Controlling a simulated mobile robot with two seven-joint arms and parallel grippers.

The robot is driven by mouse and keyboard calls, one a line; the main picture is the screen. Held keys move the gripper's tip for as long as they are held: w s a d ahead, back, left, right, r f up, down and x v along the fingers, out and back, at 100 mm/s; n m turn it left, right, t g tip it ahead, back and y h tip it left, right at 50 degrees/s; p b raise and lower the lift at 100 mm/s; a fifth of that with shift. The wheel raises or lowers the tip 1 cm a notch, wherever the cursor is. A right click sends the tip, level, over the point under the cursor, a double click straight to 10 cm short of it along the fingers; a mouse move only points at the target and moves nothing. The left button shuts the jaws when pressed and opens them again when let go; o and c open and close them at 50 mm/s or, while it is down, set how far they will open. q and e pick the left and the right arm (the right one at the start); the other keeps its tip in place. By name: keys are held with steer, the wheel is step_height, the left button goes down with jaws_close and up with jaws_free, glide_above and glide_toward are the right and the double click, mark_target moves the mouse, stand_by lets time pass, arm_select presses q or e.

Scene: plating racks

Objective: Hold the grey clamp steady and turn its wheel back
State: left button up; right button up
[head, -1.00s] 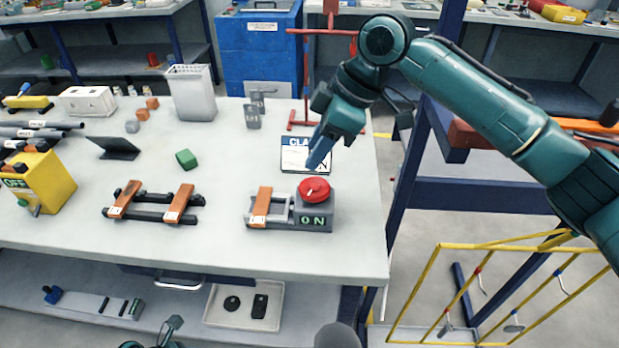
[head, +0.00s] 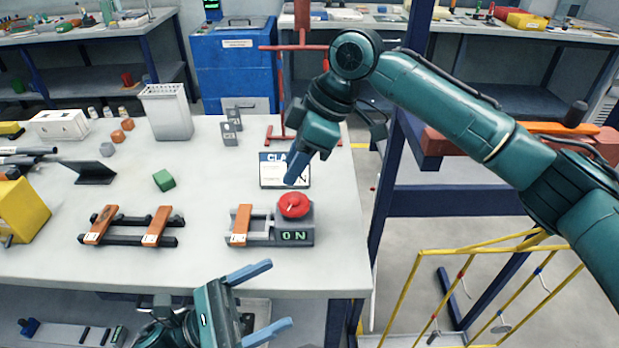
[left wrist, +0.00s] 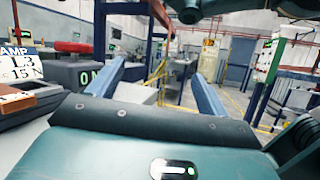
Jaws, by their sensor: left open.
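The grey clamp (head: 300,224) stands near the table's front right corner with its red wheel (head: 293,205) on top. Its front reads ON, and an orange bar (head: 240,226) lies across its left end. In the left wrist view the clamp (left wrist: 75,74) and its wheel (left wrist: 80,47) are at the left, outside my fingers. My left gripper (head: 278,295) is open and empty, in front of the table edge and below the clamp. My right gripper (head: 291,178) hangs above and behind the wheel, apart from it, fingers pointing down. Its fingers overlap, hiding the gap.
A sign (head: 270,170) stands behind the clamp. A second rail set (head: 128,228) with two orange bars and a green block (head: 164,180) are to its left. A red stand (head: 284,100) rises behind. A yellow frame (head: 405,300) stands right of the table.

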mark_target(266, 223)
arm_select(q)
steer(key=w+a+r+n+t+h, duration=0.2)
steer(key=w+a+r+n, duration=0.4)
steer(key=w+a+r, duration=0.45)
steer(key=w+d+f+m+g+y, duration=0.1)
steer(key=m+g, duration=0.1)
steer(key=w+d+f+m+g+y, duration=0.1)
steer(key=m+g+y, duration=0.1)
steer(key=m+g, duration=0.1)
steer(key=w+d+f+m+g+y, duration=0.1)
steer(key=d+m+g, duration=0.1)
steer(key=g, duration=0.1)
steer(key=shift+w+f+m+y, duration=0.15)
steer(key=shift+f+m+y, duration=0.15)
steer(key=shift+f, duration=0.05)
steer(key=w+a+f+y, duration=0.1)
steer(key=y, duration=0.1)
steer(key=w+a+f+y, duration=0.1)
steer(key=f+y, duration=0.1)
steer(key=w+a+f+m+g+y, duration=0.1)
steer(key=y, duration=0.1)
steer(key=shift+w+a+f, duration=0.1)
steer(key=shift+a+f, duration=0.2)
steer(key=shift+a, duration=0.1)
steer(key=shift+x, duration=4.9)
steer(key=shift+f, duration=0.1)
steer(key=c, duration=1.2)
steer(key=o, duration=1.3)
